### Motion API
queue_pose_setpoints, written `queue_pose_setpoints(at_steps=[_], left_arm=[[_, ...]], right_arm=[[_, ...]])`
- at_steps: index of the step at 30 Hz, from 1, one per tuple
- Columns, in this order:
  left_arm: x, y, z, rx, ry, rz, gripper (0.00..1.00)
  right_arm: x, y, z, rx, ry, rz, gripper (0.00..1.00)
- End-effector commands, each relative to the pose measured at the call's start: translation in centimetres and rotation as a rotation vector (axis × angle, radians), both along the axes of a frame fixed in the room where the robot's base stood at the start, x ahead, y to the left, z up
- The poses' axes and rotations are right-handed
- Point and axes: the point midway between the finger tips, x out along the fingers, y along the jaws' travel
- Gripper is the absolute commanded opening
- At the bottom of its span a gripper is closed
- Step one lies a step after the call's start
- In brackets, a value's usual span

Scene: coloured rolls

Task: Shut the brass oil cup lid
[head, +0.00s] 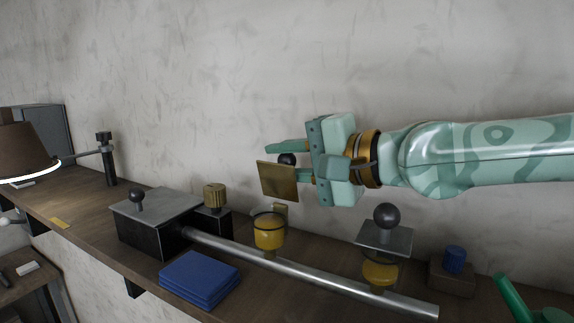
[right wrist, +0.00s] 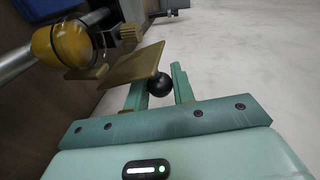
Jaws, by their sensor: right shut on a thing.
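The brass oil cup (head: 269,238) is a round glass-like cup with amber oil, set on the steel pipe. Its square brass lid (head: 277,181) stands open, steeply tilted above the cup, with a dark ball knob (head: 287,159) on its back. My right gripper (head: 286,161) comes in from the right and is shut on the knob. In the right wrist view the knob (right wrist: 160,85) sits between the fingers, with the lid (right wrist: 136,66) beyond it and the cup (right wrist: 63,45) at upper left. The hinge is hard to make out. My left gripper is not in view.
A second cup (head: 380,273) with a grey lid (head: 384,236) and ball knob stands to the right. A dark box (head: 155,227), a blue stack (head: 199,278) and a steel pipe (head: 330,281) occupy the shelf. A lamp (head: 22,150) stands at left. The wall is close behind.

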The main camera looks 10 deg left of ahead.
Motion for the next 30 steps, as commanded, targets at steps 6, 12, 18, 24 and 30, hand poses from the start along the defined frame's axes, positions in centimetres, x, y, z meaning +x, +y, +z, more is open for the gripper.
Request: queue_pose_setpoints(at_steps=[6, 12, 18, 24, 30], left_arm=[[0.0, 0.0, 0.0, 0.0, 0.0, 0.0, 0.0], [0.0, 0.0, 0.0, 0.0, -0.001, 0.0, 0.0], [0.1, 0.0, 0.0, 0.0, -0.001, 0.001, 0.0], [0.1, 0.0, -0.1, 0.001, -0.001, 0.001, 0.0], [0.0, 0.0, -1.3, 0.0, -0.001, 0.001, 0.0]], right_arm=[[-0.1, 0.0, -0.2, -0.005, 0.002, 0.002, 0.02], [-0.1, 0.0, -0.2, -0.004, 0.002, 0.002, 0.45], [0.0, 0.0, -0.1, -0.003, 0.001, 0.001, 0.45], [-0.1, -0.2, -0.1, -0.002, 0.001, 0.0, 0.45], [-1.2, -2.9, 0.3, 0.002, 0.0, -0.002, 0.45]])
